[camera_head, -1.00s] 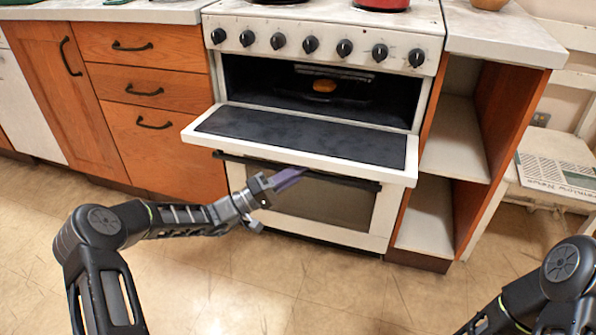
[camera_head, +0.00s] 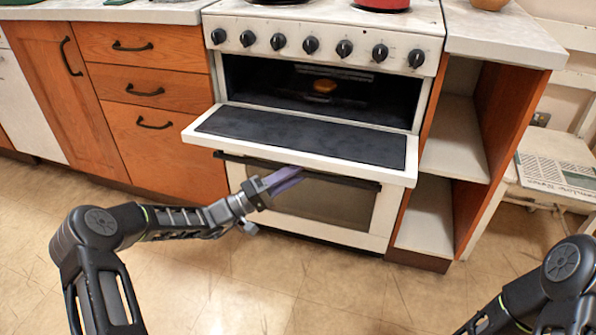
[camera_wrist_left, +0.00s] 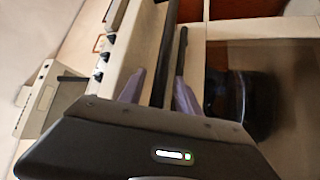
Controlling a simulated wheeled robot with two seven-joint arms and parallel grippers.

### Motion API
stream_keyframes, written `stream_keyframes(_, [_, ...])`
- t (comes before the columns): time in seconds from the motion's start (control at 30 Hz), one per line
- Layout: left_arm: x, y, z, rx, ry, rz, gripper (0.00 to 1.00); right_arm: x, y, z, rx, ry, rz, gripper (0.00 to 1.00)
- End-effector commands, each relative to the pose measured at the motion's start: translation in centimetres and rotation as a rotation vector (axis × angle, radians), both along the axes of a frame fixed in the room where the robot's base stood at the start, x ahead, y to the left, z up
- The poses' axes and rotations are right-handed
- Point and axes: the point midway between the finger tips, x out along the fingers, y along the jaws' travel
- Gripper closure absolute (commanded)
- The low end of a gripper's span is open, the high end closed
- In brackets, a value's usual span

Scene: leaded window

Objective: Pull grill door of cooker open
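The cooker's grill door (camera_head: 300,136) is a white-edged flap with a dark inner panel. It is folded down and stands out roughly level below the open grill cavity (camera_head: 320,88). My left gripper (camera_head: 296,175) is just below the door's front edge, near the dark handle (camera_head: 345,180) of the lower oven door. Its purple fingers are apart. In the left wrist view the two fingers (camera_wrist_left: 158,90) are spread, with a pale edge and a dark strip between them; I see nothing gripped. Whether a finger touches the door or handle I cannot tell. My right gripper is out of view.
The lower oven door (camera_head: 325,200) is shut. A row of black knobs (camera_head: 311,44) runs above the cavity. Wooden drawers (camera_head: 150,90) stand left, open shelves (camera_head: 450,150) right. The floor (camera_head: 270,290) in front is clear.

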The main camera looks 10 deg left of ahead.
Motion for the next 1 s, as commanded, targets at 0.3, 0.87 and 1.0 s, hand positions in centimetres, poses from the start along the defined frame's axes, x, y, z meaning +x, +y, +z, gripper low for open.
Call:
stream_keyframes(0.3, [-3.0, 3.9, -1.5, 0.0, 0.001, 0.002, 0.6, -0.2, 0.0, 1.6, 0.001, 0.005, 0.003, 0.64])
stream_keyframes(0.87, [-3.8, 4.7, -2.0, 0.001, 0.001, -0.001, 0.6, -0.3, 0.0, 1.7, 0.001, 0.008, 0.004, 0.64])
stream_keyframes(1.0, [-3.7, 4.7, -2.0, -0.009, 0.015, -0.006, 0.6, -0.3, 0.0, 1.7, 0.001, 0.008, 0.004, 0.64])
